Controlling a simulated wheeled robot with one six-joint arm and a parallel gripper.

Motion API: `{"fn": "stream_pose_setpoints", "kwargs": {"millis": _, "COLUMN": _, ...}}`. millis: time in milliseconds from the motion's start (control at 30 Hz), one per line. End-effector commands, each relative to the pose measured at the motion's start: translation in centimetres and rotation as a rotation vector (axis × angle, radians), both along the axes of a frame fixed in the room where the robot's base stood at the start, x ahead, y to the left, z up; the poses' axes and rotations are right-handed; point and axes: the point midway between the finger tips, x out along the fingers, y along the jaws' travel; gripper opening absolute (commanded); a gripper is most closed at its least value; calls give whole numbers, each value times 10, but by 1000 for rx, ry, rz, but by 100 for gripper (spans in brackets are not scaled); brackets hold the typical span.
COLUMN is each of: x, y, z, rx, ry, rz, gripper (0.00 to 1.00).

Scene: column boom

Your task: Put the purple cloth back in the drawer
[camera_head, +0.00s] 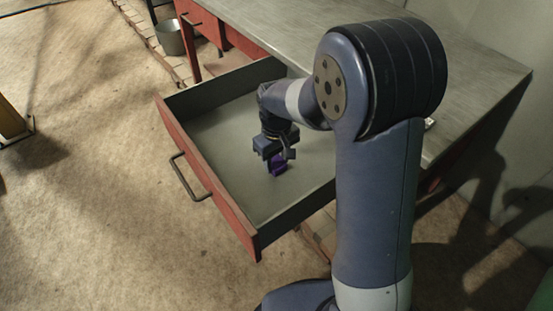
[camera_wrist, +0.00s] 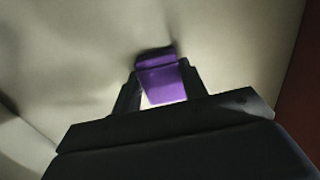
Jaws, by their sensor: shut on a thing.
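The drawer (camera_head: 207,181) is pulled open from the desk, with a red front and a grey inside. The purple cloth (camera_head: 278,166) is a small folded piece at my gripper's tips, over the drawer floor and inside its walls. My gripper (camera_head: 275,158) points down into the drawer and is shut on the cloth. In the wrist view the cloth (camera_wrist: 161,78) sits between the two dark fingers, with the pale drawer floor beyond. A dark shadow lies at its far end. I cannot tell if it touches the floor.
The grey desk top (camera_head: 290,25) lies behind the drawer, partly hidden by my arm. A dark handle (camera_head: 190,178) sticks out of the drawer front. A metal bucket (camera_head: 170,38) stands on the floor at the back left. The drawer floor around the cloth looks empty.

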Motion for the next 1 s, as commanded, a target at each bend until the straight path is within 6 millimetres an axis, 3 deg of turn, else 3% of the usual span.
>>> {"fn": "stream_pose_setpoints", "kwargs": {"millis": 133, "x": 0, "y": 0, "z": -4, "rx": 0, "ry": 0, "rz": 0, "gripper": 20}}
{"fn": "stream_pose_setpoints", "kwargs": {"millis": 167, "x": 0, "y": 0, "z": -3, "rx": 0, "ry": 0, "rz": 0, "gripper": 43}}
{"fn": "stream_pose_setpoints", "kwargs": {"millis": 400, "x": 0, "y": 0, "z": -2, "rx": 0, "ry": 0, "rz": 0, "gripper": 63}}
{"fn": "stream_pose_setpoints", "kwargs": {"millis": 733, "x": 1, "y": 0, "z": 4, "rx": 0, "ry": -2, "rz": 0, "gripper": 63}}
{"fn": "stream_pose_setpoints", "kwargs": {"millis": 1000, "x": 1, "y": 0, "z": 56, "rx": 2, "ry": -7, "rz": 0, "gripper": 63}}
